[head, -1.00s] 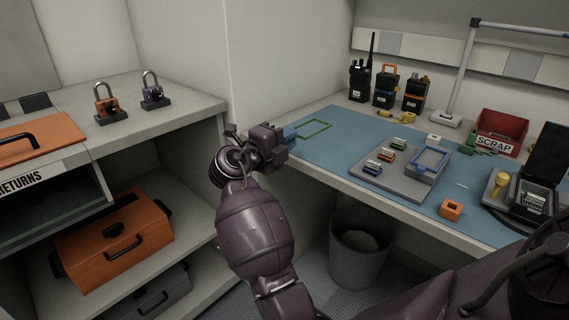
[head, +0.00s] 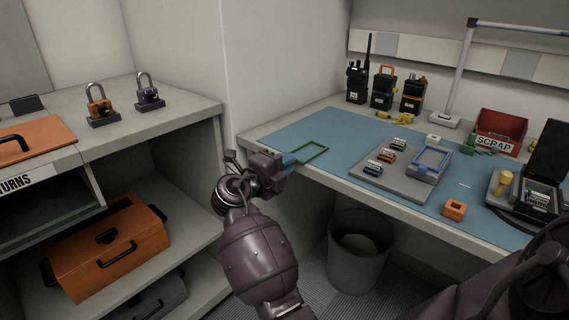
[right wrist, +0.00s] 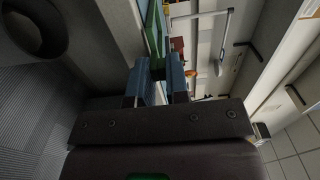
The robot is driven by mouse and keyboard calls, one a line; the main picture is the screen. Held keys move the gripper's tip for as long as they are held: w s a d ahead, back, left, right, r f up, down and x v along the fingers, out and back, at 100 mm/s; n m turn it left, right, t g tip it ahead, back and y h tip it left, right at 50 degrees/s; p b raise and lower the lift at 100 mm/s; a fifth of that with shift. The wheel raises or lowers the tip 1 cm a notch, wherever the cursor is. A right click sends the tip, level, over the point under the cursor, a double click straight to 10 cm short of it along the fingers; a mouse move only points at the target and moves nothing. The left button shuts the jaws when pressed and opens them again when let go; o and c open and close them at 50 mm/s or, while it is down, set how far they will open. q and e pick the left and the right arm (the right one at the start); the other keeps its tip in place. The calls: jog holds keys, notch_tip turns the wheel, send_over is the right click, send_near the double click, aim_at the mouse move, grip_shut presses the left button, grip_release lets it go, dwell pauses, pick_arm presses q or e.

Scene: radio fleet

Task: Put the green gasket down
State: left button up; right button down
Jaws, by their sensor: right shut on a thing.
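The green gasket (head: 310,153) is a thin rectangular frame. It is over the left part of the blue mat (head: 330,130) on the workbench, near the front edge. My right gripper (head: 289,161) is shut on the gasket's near left end. The rest of the frame sticks out to the right. I cannot tell whether it touches the mat. In the right wrist view the gasket (right wrist: 153,30) shows as a green strip between the blue fingertips (right wrist: 159,82). My left gripper is not in view.
On the mat are a grey tray (head: 395,186) with small coloured parts and a blue frame, and an orange block (head: 454,209). Radios (head: 383,90) and a red scrap bin (head: 503,128) stand behind. A waste bin (head: 357,265) is below. The mat's left part is clear.

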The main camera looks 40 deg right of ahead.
jog(key=c, duration=1.2)
grip_release()
jog(key=shift+f, duration=0.1)
jog(key=shift+o, duration=0.5)
